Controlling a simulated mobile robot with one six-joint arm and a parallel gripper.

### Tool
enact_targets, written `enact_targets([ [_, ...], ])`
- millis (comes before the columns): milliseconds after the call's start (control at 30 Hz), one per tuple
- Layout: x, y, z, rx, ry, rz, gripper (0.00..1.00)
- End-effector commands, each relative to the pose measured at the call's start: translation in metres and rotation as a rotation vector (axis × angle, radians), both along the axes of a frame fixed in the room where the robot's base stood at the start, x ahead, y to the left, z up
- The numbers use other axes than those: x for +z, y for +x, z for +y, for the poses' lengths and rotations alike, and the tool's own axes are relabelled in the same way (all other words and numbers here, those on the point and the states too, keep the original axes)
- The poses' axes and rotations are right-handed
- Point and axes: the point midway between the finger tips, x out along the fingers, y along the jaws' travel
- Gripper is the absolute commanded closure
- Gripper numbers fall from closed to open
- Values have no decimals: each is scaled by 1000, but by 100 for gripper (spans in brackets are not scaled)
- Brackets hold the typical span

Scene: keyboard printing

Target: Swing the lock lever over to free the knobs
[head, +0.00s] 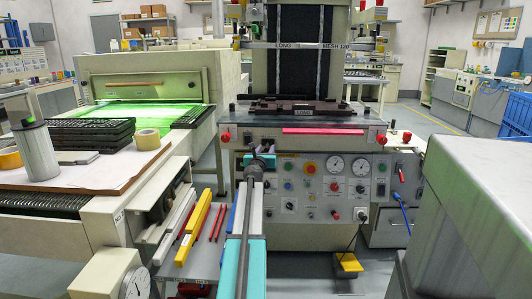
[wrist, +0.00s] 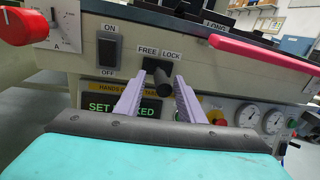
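The lock lever (wrist: 163,80) is a short black bar with a round end, under a FREE / LOCK label (wrist: 160,52) in the wrist view. It stands between the two lilac fingers of my gripper (wrist: 163,84), with a narrow gap seeming to show on each side. The gripper looks open around it; contact is unclear. A green-lit display (wrist: 104,107) below reads "SET", then a word ending in "KED", partly hidden by a finger. A red knob (wrist: 22,27) sits at the upper left. In the head view, my gripper (head: 262,158) hides the lever.
An ON/OFF switch (wrist: 108,52) is left of the lever. A pink-red bar (wrist: 265,53) juts out at upper right. A red-yellow emergency button (wrist: 216,117) and gauges (wrist: 272,121) lie to the right. Another red knob (head: 381,139) is at the press's right end.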

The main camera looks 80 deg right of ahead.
Motion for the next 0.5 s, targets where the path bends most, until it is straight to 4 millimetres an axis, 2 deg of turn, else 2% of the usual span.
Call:
enact_targets([
  [267, 0, 0, 12, 2, 0, 0, 64],
  [500, 1, -3, 32, 2, 0, 0, 64],
])
